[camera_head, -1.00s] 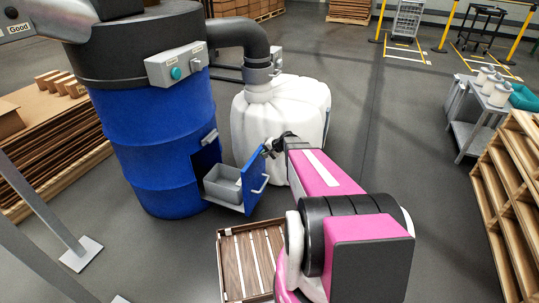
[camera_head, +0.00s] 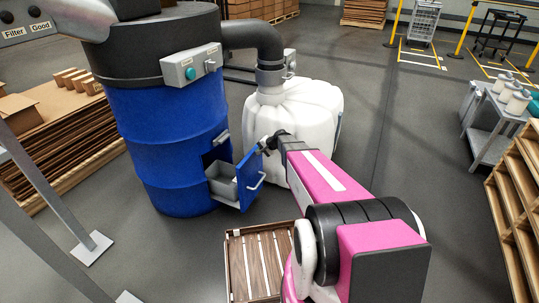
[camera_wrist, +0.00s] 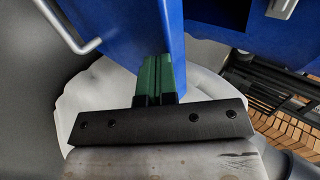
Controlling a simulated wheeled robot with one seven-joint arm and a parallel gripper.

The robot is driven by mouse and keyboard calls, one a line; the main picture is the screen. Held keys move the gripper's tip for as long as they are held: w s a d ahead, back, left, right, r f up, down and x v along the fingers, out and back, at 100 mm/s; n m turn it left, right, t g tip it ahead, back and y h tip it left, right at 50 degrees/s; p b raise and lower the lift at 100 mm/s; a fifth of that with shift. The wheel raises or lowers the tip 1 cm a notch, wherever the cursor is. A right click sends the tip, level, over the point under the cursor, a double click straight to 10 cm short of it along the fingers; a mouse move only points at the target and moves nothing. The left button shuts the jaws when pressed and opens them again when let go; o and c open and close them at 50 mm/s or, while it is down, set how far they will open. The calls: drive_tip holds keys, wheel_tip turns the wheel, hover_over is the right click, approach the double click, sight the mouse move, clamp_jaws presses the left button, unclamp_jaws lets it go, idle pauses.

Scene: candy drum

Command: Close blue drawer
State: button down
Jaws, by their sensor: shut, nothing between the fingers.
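The blue drawer (camera_head: 250,178) stands partly open at the lower right side of the blue drum (camera_head: 165,150). Its front panel has a pale bar handle, and a grey bin sits behind it. In the wrist view the drawer's blue panel (camera_wrist: 125,30) fills the top middle, with the handle (camera_wrist: 70,28) at its left. My gripper (camera_head: 265,147) is at the panel's upper edge in the head view. In the wrist view the green fingers of my gripper (camera_wrist: 158,62) are shut and empty, with their tips at the blue panel; exact contact cannot be told.
A white bulky sack (camera_head: 290,120) stands just behind my gripper, beneath the black pipe (camera_head: 262,45). A slatted wooden crate (camera_head: 235,265) lies on the floor below the drawer. Wooden shelving (camera_head: 515,200) stands at the right. Grey floor is open between.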

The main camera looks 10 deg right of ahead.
drive_tip(key=w+a, duration=0.9)
drive_tip(key=a, duration=0.3)
drive_tip(key=shift+w+a, duration=0.15)
drive_tip(key=shift+a, duration=0.2)
